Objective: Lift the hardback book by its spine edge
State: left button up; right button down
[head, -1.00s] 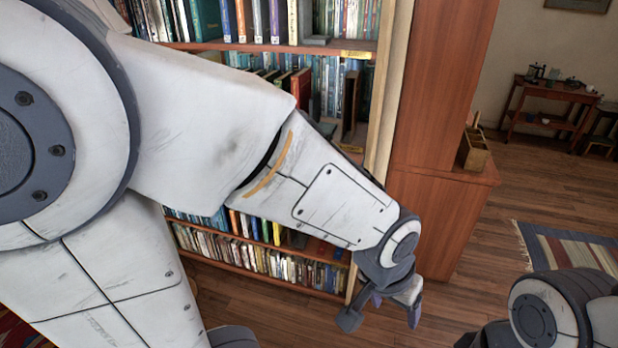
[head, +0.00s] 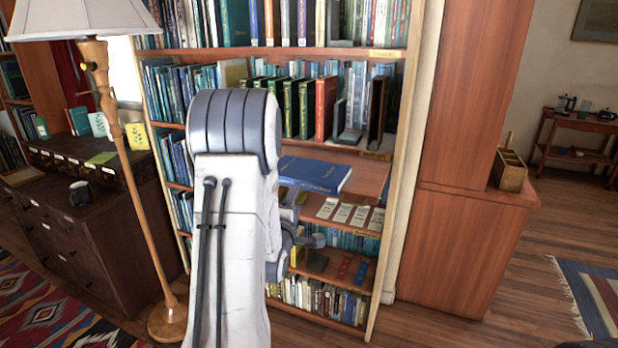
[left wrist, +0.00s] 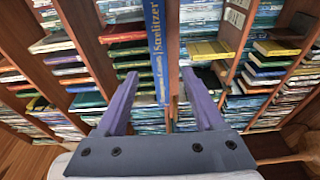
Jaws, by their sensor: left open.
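A blue hardback book (head: 315,173) with yellow lettering lies flat on a middle shelf in the head view, its near edge toward the shelf front. Its blue lettered spine (left wrist: 157,45) runs lengthwise up the middle of the left wrist view. My left gripper (left wrist: 160,74) is open, with one purple finger on each side of the spine in the picture and a gap on both sides. I cannot tell whether the fingers reach the book's depth. In the head view the left gripper (head: 303,240) shows below the book, partly hidden by my forearm. My right gripper is not in view.
A floor lamp (head: 125,170) and dark cabinet (head: 95,225) stand left. A wooden cabinet (head: 460,250) stands right, with open floor beyond.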

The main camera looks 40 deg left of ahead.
aim_at(303, 185)
pick_arm(q)
jog(key=x, duration=0.3)
jog(key=shift+w, duration=0.1)
jog(key=p+x, duration=0.2)
jog(key=x, duration=0.3)
jog(key=shift+a, duration=0.25)
grip_shut()
jog(key=shift+f, duration=0.1)
dwell(0.8)
jog(key=shift+r, duration=0.2)
